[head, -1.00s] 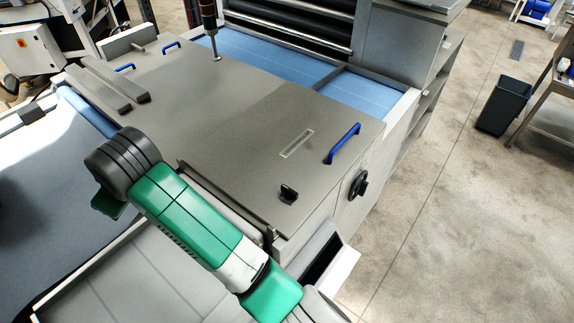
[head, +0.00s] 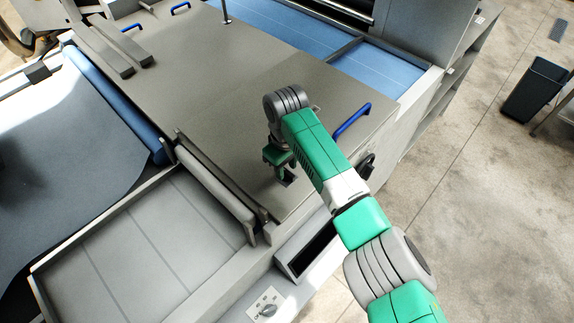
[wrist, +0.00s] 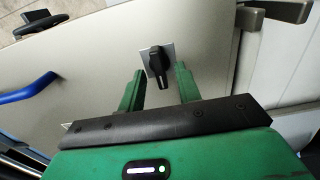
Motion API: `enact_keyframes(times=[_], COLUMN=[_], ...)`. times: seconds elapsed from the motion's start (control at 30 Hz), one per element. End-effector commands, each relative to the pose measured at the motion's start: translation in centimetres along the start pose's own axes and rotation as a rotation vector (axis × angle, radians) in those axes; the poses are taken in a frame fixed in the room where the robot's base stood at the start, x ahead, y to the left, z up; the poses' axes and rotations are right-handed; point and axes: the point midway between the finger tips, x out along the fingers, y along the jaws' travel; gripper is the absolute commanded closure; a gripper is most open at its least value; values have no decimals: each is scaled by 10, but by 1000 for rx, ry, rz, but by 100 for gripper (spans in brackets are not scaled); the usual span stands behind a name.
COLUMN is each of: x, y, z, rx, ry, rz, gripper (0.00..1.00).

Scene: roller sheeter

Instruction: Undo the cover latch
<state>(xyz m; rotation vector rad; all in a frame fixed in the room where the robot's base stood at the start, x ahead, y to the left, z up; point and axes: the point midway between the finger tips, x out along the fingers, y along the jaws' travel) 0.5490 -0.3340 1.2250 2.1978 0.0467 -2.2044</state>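The cover latch (wrist: 155,62) is a small black turn-knob on a light square plate, set in the flat grey cover (head: 190,95). In the wrist view its handle points down toward my gripper. My gripper (wrist: 159,72) is open, with one green finger to each side of the latch and a gap on both sides. In the head view my gripper (head: 281,172) hangs over the near right corner of the cover and hides most of the latch. I cannot tell how far the fingertips are above the cover.
A blue handle (head: 352,120) stands on the cover right of my arm; it also shows at left in the wrist view (wrist: 28,90). A black handwheel (head: 367,165) is on the machine's side. A roller bar (head: 214,183) lies along the cover's near left edge.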

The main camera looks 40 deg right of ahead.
Motion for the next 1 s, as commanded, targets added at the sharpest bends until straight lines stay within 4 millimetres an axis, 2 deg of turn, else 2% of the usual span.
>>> enact_keyframes(times=[0.13, 0.37, 0.53, 0.57, 1.0], x=[11, 12, 12, 12, 9], y=[0, 0, 0, 0, -1], z=[0, 0, 0, 0, -1], rx=[0, -1, -1, -1, 84], ry=[0, 2, 2, 2, 3], rz=[0, 1, 1, 1, 0], gripper=[66, 66, 98, 100, 100])
